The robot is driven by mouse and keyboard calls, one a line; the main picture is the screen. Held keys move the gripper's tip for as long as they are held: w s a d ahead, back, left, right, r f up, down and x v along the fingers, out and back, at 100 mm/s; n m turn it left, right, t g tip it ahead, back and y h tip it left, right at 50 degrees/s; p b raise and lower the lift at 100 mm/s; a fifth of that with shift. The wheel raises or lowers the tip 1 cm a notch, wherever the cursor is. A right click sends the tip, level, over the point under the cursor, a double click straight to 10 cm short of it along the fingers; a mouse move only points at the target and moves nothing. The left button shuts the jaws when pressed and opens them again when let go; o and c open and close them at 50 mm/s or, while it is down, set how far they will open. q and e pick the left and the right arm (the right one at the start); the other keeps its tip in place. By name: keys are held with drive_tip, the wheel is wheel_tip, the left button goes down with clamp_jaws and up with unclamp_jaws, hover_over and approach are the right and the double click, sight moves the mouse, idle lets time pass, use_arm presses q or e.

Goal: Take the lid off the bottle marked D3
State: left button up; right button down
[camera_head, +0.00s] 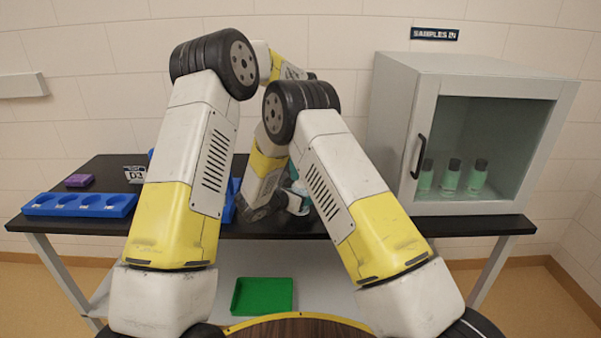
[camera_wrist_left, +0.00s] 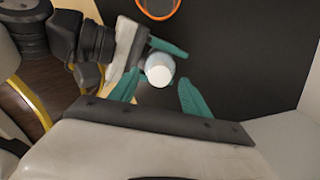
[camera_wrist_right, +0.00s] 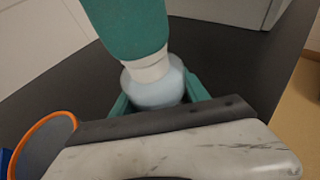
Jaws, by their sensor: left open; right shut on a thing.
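The bottle is pale and translucent with a white lid. In the left wrist view I look down on the lid (camera_wrist_left: 158,68). In the right wrist view the bottle's body (camera_wrist_right: 155,88) sits between the teal fingers of my right gripper (camera_wrist_right: 160,98), which is shut on it. My left gripper (camera_wrist_left: 159,82) is open, its two fingers on either side of the lid. In the right wrist view one left finger (camera_wrist_right: 132,28) hides the lid's top. In the head view my arms hide much of this, but part of the bottle (camera_head: 299,202) shows. I see no readable marking on it.
A D3 sign (camera_head: 134,174), a purple block (camera_head: 80,180) and a blue rack (camera_head: 81,204) with round recesses are on the left of the black table. A cabinet (camera_head: 486,75) with three green bottles stands right. An orange-rimmed disc (camera_wrist_right: 43,147) lies near the bottle. A green tray (camera_head: 262,296) is below.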

use_arm(q)
wheel_tip(320, 180, up, 2)
drive_tip(key=shift+r, duration=0.25)
drive_tip(key=shift+c, duration=0.2)
drive_tip(key=shift+r+m, duration=0.65)
drive_tip(key=shift+m, duration=0.05)
drive_tip(key=shift+r+m, duration=0.9)
drive_tip(key=shift+r, duration=0.05)
drive_tip(key=shift+f, duration=3.85)
drive_tip(key=shift+c, duration=0.4)
